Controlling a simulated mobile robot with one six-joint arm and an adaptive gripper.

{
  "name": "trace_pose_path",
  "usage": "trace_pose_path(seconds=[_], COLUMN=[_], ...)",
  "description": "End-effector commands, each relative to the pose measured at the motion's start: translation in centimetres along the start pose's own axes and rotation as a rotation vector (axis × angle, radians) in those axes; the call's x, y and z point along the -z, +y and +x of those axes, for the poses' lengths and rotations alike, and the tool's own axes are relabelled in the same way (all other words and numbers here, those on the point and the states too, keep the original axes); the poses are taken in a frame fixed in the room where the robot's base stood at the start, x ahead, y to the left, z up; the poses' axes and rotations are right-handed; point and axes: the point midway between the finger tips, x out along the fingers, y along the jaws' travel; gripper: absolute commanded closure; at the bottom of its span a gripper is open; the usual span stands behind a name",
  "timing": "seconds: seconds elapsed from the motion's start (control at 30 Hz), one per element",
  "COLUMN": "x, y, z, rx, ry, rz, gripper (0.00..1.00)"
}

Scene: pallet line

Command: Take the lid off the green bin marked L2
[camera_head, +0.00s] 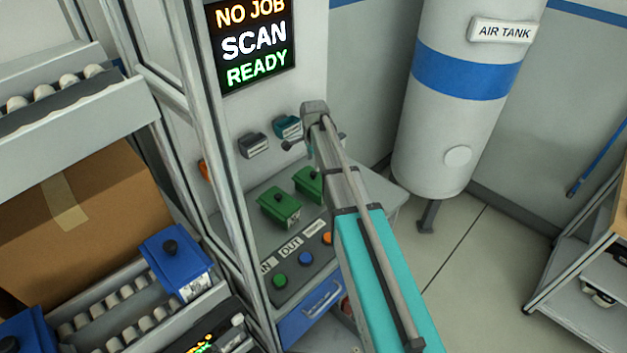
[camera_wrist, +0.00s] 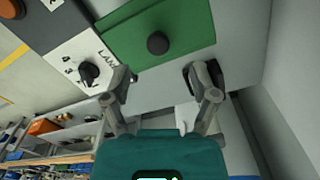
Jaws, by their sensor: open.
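Two green bins with black-knobbed lids stand on the grey console in the head view, a nearer one (camera_head: 280,207) and a farther one (camera_head: 310,184). Their markings are too small to read, so I cannot tell which is L2. In the wrist view a green lid (camera_wrist: 190,28) with a round black knob (camera_wrist: 157,43) lies ahead of my gripper (camera_wrist: 161,80). The two fingers are spread apart and empty, with the knob beyond the gap between them.
Console buttons (camera_head: 306,258) sit in front of the green bins. A blue-lidded bin (camera_head: 175,262) and a cardboard box (camera_head: 85,215) are on the left rollers. A frame post stands left of the console. A white air tank (camera_head: 455,130) stands at right. A dial (camera_wrist: 88,72) shows beside the green lid.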

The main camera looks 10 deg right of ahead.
Motion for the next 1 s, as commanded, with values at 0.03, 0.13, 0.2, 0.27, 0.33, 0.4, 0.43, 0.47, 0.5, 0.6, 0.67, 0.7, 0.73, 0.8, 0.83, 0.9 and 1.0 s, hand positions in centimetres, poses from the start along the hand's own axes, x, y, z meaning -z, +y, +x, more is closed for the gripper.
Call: trace_pose_path(seconds=[0.03, 0.13, 0.2, 0.27, 0.33, 0.4, 0.43, 0.47, 0.5, 0.6, 0.67, 0.7, 0.73, 0.8, 0.83, 0.9, 1.0], x=[0.0, 0.0, -0.1, -0.1, -0.1, -0.1, -0.1, -0.2, -0.2, -0.2, -0.3, -0.3, -0.3, -0.3, -0.3, -0.3, -0.3], y=[0.0, 0.0, 0.0, 0.0, 0.0, 0.0, 0.0, 0.0, 0.0, 0.1, 0.1, 0.1, 0.1, 0.1, 0.1, 0.1, 0.1], z=[0.0, 0.0, 0.1, 0.3, 0.7, 1.1, 1.3, 1.5, 1.9, 2.6, 3.1, 3.4, 3.6, 4.1, 4.3, 4.7, 5.1], rx=[0.000, 0.000, 0.000, 0.000, 0.000, 0.000, 0.000, 0.000, 0.000, 0.000, 0.000, 0.000, 0.000, 0.000, 0.000, 0.000, 0.000], ry=[0.000, 0.000, 0.000, 0.000, 0.000, 0.000, 0.000, 0.000, 0.000, 0.000, 0.000, 0.000, 0.000, 0.000, 0.000, 0.000, 0.000], rz=[0.000, 0.000, -0.001, -0.001, -0.001, -0.001, -0.001, -0.001, -0.001, -0.001, -0.001, -0.001, -0.001, -0.001, -0.001, -0.002, -0.002], gripper=[0.24, 0.24, 0.24, 0.24, 0.24, 0.24, 0.24, 0.24, 0.24, 0.24, 0.24, 0.24, 0.24, 0.24, 0.24, 0.24, 0.24])
